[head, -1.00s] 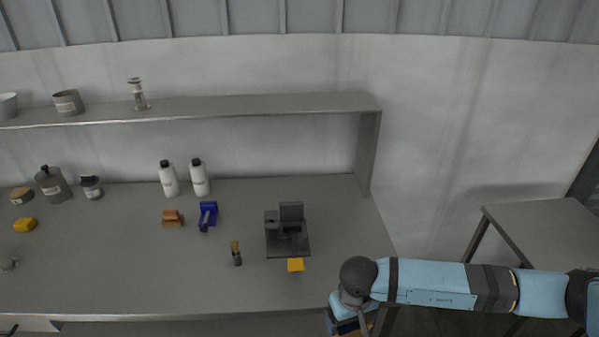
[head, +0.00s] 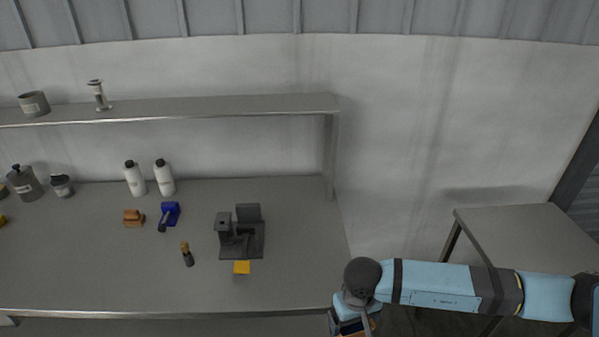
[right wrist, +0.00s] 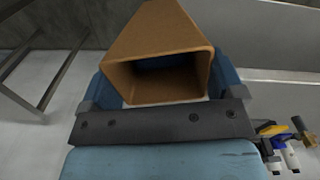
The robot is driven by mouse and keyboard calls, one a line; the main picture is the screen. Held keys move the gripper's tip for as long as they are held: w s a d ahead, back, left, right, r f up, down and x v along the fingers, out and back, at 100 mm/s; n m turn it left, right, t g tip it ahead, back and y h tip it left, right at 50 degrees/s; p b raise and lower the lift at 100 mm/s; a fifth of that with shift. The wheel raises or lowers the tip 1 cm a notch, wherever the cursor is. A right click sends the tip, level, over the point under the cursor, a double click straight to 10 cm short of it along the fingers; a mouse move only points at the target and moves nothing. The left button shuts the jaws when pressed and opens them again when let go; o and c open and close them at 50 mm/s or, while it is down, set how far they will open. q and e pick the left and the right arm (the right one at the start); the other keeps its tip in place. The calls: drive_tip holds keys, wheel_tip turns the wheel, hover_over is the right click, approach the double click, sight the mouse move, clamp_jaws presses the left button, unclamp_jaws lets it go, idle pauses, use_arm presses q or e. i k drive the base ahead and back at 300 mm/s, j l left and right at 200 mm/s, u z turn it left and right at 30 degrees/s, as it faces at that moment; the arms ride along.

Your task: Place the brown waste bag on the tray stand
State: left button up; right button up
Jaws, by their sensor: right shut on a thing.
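The brown waste bag (right wrist: 160,35) looks like a stiff, open-ended box in the right wrist view. My right gripper (right wrist: 158,88) is shut on it, with a blue finger on each side. In the head view the right gripper (head: 352,326) is at the bottom edge, in front of the bench's right end, and only a sliver of the bag (head: 373,325) shows. A bare grey table-like stand (head: 525,235) is at the right, behind my right arm; I cannot tell for sure that it is the tray stand. My left gripper is out of view.
A long grey bench (head: 90,285) under a shelf (head: 230,106) fills the left. It holds a dark device (head: 240,235), a yellow block (head: 242,267), a blue tool (head: 169,215) and white bottles (head: 164,178). A floor gap separates bench and stand.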

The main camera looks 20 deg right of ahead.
sight(557, 253)
drive_tip(key=k+l, duration=0.1)
drive_tip(key=l, duration=0.4)
drive_tip(key=k+l, duration=0.1)
drive_tip(key=l, duration=0.4)
drive_tip(key=k+l, duration=0.1)
drive_tip(key=l, duration=0.4)
drive_tip(key=k+l, duration=0.1)
drive_tip(key=l, duration=0.4)
drive_tip(key=k+l, duration=0.1)
drive_tip(key=l, duration=0.4)
drive_tip(key=k+l, duration=0.1)
drive_tip(key=l, duration=0.4)
